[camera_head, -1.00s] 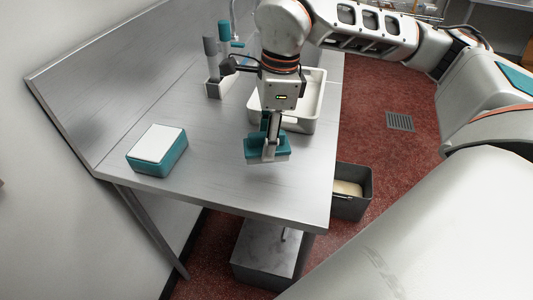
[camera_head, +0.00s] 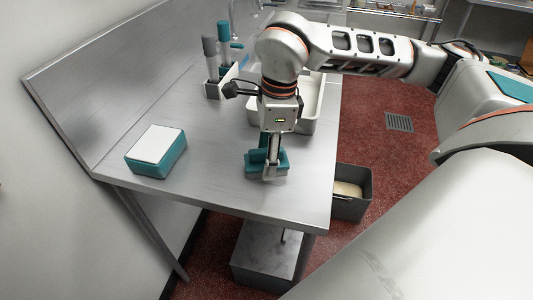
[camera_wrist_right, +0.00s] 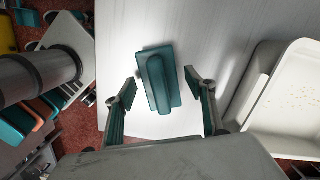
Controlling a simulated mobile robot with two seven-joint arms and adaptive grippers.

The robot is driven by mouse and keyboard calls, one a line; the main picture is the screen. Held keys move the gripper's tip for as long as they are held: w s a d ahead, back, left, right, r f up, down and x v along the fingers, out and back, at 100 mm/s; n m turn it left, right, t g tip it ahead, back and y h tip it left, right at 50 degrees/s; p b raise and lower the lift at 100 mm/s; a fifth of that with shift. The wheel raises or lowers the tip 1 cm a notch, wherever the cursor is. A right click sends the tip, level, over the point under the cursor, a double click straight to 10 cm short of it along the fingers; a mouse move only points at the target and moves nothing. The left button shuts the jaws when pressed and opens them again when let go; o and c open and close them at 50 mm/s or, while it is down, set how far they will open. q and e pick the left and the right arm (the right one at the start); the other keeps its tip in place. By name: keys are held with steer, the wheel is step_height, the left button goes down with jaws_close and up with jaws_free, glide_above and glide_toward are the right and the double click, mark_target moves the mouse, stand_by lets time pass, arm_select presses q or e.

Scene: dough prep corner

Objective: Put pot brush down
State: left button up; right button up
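The pot brush, a teal block with a raised teal grip bar, sits on the steel table near its front edge (camera_head: 252,166). In the right wrist view the brush (camera_wrist_right: 158,82) lies between the two fingers of my right gripper (camera_wrist_right: 160,84). The fingers are spread wide, with a gap on each side of the brush. In the head view my right gripper (camera_head: 270,165) is low over the brush and hides part of it. My left gripper is not in view.
A teal block with a white top (camera_head: 157,145) lies at the left of the steel table (camera_head: 215,190). Behind my right gripper stand a white tub (camera_head: 310,125) and a holder with upright grey and teal handles (camera_head: 210,60). A dark bin (camera_head: 353,205) is on the red floor.

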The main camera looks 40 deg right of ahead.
steer(key=shift+r, duration=0.1)
steer(key=shift+r, duration=0.3)
steer(key=r, duration=0.6)
steer(key=d+r+p, duration=0.1)
steer(key=r, duration=0.3)
steer(key=shift+s+d+r, duration=0.1)
steer(key=shift+s, duration=0.15)
steer(key=shift+s+r, duration=0.1)
steer(key=shift+r, duration=0.55)
